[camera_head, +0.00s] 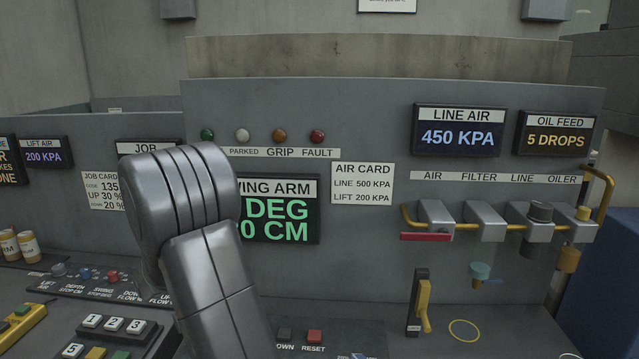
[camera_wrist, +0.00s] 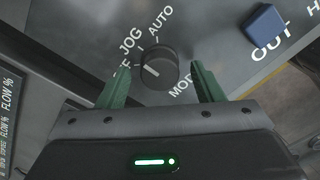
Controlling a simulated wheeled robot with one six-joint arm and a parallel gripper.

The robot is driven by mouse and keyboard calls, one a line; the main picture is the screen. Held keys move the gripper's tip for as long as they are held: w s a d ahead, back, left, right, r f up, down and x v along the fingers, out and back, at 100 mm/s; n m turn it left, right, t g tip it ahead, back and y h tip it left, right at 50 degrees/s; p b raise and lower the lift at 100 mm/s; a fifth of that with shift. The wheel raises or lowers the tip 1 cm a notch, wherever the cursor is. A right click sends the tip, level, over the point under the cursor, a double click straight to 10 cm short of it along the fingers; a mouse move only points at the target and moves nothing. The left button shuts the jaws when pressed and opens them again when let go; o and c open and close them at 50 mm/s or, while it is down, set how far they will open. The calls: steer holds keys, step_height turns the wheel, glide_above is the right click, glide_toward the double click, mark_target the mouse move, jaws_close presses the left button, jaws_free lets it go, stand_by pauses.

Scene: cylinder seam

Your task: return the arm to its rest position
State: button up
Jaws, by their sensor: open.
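My gripper (camera_wrist: 160,88) shows in the wrist view with its two green fingers spread apart. Between and just beyond the fingers is a black mode knob (camera_wrist: 155,67) on a grey panel, with the words AUTO and JOG printed around it. The knob's white mark points to the lower left of that view. Nothing is held between the fingers, and I cannot tell whether they touch the panel. In the head view my grey arm rises from the bottom edge and bends at left of centre, covering part of the swing arm display (camera_head: 278,210). The gripper is hidden there.
A blue button (camera_wrist: 264,25) sits near OUT at the gripper's upper right. Keypad buttons (camera_head: 114,324) and two labelled jars (camera_head: 28,246) are at left.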

step_height(320, 180, up, 14)
steer(key=b, duration=0.1)
steer(key=shift+f, duration=0.1)
stand_by(0.4)
